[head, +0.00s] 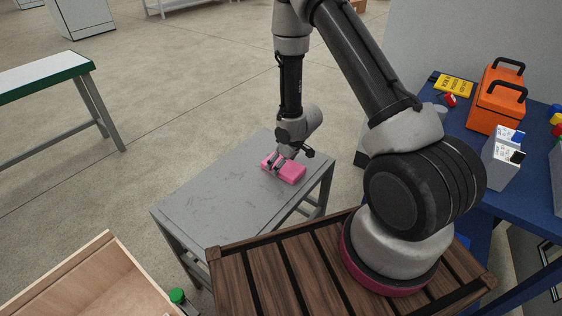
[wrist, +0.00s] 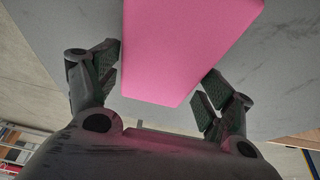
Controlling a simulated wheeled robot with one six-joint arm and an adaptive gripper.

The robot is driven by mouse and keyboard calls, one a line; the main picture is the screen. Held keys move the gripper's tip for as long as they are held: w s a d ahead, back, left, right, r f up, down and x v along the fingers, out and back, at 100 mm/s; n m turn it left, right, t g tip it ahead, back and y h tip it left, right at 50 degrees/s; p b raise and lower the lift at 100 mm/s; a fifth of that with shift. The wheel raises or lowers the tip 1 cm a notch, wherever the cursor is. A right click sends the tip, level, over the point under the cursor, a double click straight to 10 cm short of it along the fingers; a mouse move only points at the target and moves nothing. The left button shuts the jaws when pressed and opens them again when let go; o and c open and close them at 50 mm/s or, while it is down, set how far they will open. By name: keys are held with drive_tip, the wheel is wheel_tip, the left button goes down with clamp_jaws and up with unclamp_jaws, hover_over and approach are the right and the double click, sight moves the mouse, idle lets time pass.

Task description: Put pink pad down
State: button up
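The pink pad (head: 291,173) is a flat pink block on the grey metal table (head: 205,192), near its far right end. In the wrist view the pad (wrist: 180,45) fills the upper middle, with one end reaching between the fingers. My gripper (head: 277,163) is low over the pad's left part. In the wrist view my gripper (wrist: 163,75) has its fingers spread, one on each side of the pad. The left finger is close against the pad's edge; the right finger is beside the slanting edge. Whether either finger touches cannot be told. The pad's underside is hidden.
A blue bench (head: 453,130) at the right holds an orange toolbox (head: 497,100) and a yellow sign (head: 453,85). A wooden box (head: 95,280) stands at the lower left, with a green-capped item (head: 177,296) beside it. The grey table's left part is clear.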

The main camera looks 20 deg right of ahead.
drive_tip(key=shift+o, duration=0.6)
drive_tip(key=shift+r, duration=0.1)
drive_tip(key=shift+r, duration=0.35)
drive_tip(key=v, duration=1.1)
wheel_tip(320, 180, up, 10)
drive_tip(key=m+h, duration=0.1)
drive_tip(key=h, duration=0.1)
hover_over(291, 169)
drive_tip(key=d, duration=0.5)
drive_tip(key=s+d+r+m+t+h, duration=0.1)
drive_tip(key=s+d+r, duration=0.15)
drive_tip(key=r, duration=0.35)
drive_tip(key=s+d+r+m, duration=0.2)
drive_tip(key=s+r, duration=0.1)
drive_tip(key=r, duration=0.3)
drive_tip(key=s+r+m, duration=0.1)
drive_tip(key=s+r, duration=0.4)
drive_tip(key=s, duration=0.5)
drive_tip(key=s+r+m, duration=0.1)
drive_tip(key=s+r, duration=0.5)
drive_tip(key=s, duration=0.3)
drive_tip(key=shift+s+a+m+g, duration=0.25)
drive_tip(key=shift+s+m+g, duration=0.05)
drive_tip(key=shift+s+m, duration=0.1)
